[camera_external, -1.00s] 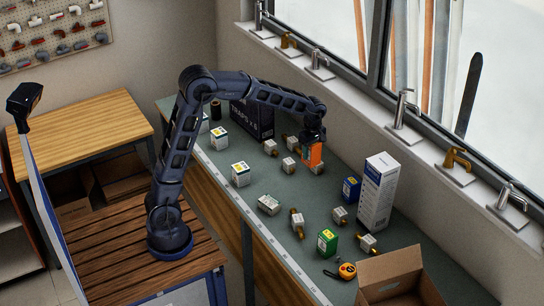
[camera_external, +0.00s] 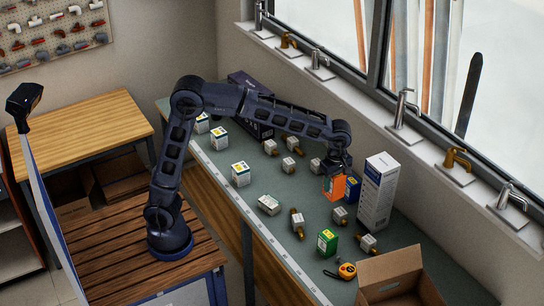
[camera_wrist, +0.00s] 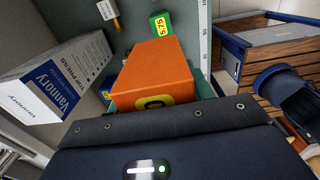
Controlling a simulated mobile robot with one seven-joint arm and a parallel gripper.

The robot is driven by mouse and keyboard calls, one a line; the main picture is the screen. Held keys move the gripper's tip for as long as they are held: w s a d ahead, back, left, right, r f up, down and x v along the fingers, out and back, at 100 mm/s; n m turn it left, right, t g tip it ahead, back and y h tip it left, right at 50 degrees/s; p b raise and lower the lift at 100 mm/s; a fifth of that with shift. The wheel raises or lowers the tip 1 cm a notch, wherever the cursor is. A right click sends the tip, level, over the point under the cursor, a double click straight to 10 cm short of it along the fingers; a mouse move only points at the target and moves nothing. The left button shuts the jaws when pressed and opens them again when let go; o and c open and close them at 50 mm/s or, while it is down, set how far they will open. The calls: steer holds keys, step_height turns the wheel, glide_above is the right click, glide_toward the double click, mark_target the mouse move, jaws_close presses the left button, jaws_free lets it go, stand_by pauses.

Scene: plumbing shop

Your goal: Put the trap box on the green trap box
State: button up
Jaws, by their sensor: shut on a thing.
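An orange box (camera_external: 335,187), which I take to be the trap box, is held in my gripper (camera_external: 336,174) above the bench. It also shows in the wrist view (camera_wrist: 158,72), with a yellow label on its near end. My gripper is shut on it; the fingers are largely hidden in the wrist view. The green trap box (camera_external: 327,241) stands on the bench near its front edge, below and apart from the orange box. In the wrist view the green box (camera_wrist: 161,24) shows beyond the orange box, with a yellow label.
A tall white box (camera_external: 377,192) and a blue box (camera_external: 351,188) stand close beside my gripper. Several valves and white boxes lie around the bench (camera_external: 240,210). A tape measure (camera_external: 346,271) and an open carton (camera_external: 398,272) are near the green box.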

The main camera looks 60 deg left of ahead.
steer(key=shift+s+d, duration=0.25)
steer(key=shift+d, duration=0.05)
steer(key=shift+d+f, duration=0.1)
steer(key=shift+f, duration=0.15)
step_height(320, 180, down, 19)
steer(key=shift+f, duration=0.1)
steer(key=shift+f, duration=0.15)
steer(key=o, duration=1.1)
